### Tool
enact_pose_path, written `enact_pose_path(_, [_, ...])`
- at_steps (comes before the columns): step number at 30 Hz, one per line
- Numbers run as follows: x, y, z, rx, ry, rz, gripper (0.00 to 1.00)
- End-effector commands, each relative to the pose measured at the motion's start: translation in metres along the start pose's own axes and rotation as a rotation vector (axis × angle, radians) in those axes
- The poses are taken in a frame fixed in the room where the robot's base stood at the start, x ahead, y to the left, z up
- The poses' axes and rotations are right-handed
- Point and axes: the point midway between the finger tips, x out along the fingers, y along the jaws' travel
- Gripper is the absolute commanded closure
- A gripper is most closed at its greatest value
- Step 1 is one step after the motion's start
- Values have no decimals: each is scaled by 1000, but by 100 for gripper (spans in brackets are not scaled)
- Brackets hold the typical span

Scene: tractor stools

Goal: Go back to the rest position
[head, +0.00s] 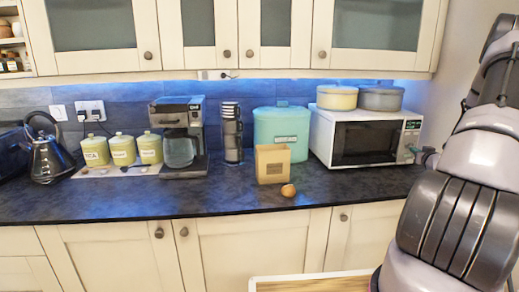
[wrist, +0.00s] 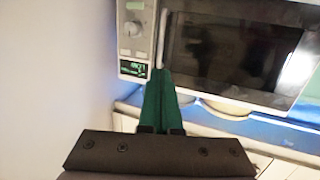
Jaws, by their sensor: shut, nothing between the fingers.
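My gripper (wrist: 160,75) shows in the wrist view with its two green fingers together and nothing between them. The fingers point toward the white microwave (wrist: 137,45), which appears upside down there, close to its control panel. I cannot tell whether the fingertips touch it. In the head view my arm rises along the right edge, and the microwave (head: 322,133) stands on the counter left of it. A small part of the gripper shows beside the microwave's right side; the arm hides most of the rest.
The dark counter (head: 100,204) holds a kettle (head: 50,160), several green canisters, a coffee maker (head: 180,140), a cup stack, a teal bin (head: 281,130), a tan box (head: 273,164) and a brown round item (head: 288,191) near the front edge. Two round tins top the microwave. Cabinets hang above.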

Motion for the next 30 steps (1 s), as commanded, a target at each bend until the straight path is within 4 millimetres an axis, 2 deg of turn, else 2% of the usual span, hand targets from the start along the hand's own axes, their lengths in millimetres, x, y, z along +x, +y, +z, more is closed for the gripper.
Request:
enact_pose_path(1, [4,-16,-26,-13,-29,-4,100])
enact_pose_path(4, [2,-41,-64,-23,-111,10,100])
enact_pose_path(7, [-9,-69,-100,-24,-187,26,100])
enact_pose_path(11, [-34,-107,-142,-15,-280,46,100])
enact_pose_path(14, [-64,-137,-170,3,-348,59,100])
enact_pose_path(17, [-100,-167,-194,29,-414,64,100])
enact_pose_path(21, [-160,-207,-220,82,-505,57,100])
enact_pose_path(26, [-241,-250,-235,156,-614,20,100])
enact_pose_path(30, [-318,-284,-237,230,-718,-41,100])
